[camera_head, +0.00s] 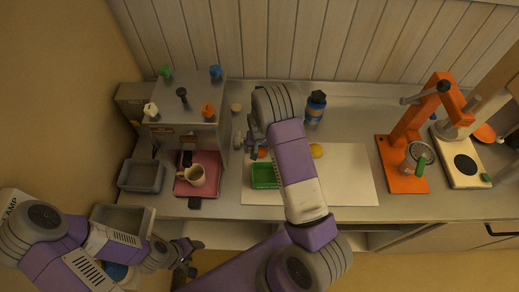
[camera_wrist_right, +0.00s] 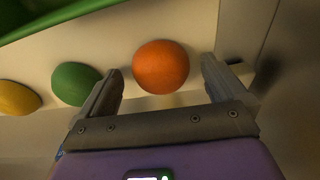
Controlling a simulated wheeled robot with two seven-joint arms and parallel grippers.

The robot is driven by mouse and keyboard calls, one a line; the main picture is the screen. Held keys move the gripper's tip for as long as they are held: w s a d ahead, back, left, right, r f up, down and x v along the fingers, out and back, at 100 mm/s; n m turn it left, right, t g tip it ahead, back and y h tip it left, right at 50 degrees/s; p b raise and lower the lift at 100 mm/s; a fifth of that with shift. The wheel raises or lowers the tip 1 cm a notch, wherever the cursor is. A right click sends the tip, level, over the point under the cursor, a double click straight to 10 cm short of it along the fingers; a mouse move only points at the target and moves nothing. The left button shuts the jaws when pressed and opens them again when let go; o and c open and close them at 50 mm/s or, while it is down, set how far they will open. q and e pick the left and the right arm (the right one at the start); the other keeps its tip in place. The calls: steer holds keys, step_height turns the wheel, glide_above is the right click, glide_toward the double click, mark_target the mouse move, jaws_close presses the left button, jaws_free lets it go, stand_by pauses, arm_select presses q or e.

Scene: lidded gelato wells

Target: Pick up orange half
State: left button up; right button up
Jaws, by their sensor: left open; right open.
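The orange half (camera_wrist_right: 160,67) lies dome up on a pale surface in the right wrist view. It also shows as a small orange patch in the head view (camera_head: 262,153), partly hidden by my right arm. My right gripper (camera_head: 254,144) is open just above and beside it. In the wrist view its two fingers stand on either side of the orange half with gaps, and nothing is held. My left gripper (camera_head: 188,252) is open and empty at the lower left, in front of the counter, far from the orange half.
A green lime half (camera_wrist_right: 75,84) lies close beside the left finger, with a yellow lemon half (camera_wrist_right: 18,98) further left. A green tray (camera_head: 264,187) is on the white board (camera_head: 355,185). The lidded box (camera_head: 225,130) stands left of my right gripper; an orange press (camera_head: 405,183) stands right.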

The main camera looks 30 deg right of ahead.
steer(key=c, duration=1.2)
steer(key=shift+o, duration=0.2)
step_height(320, 180, up, 10)
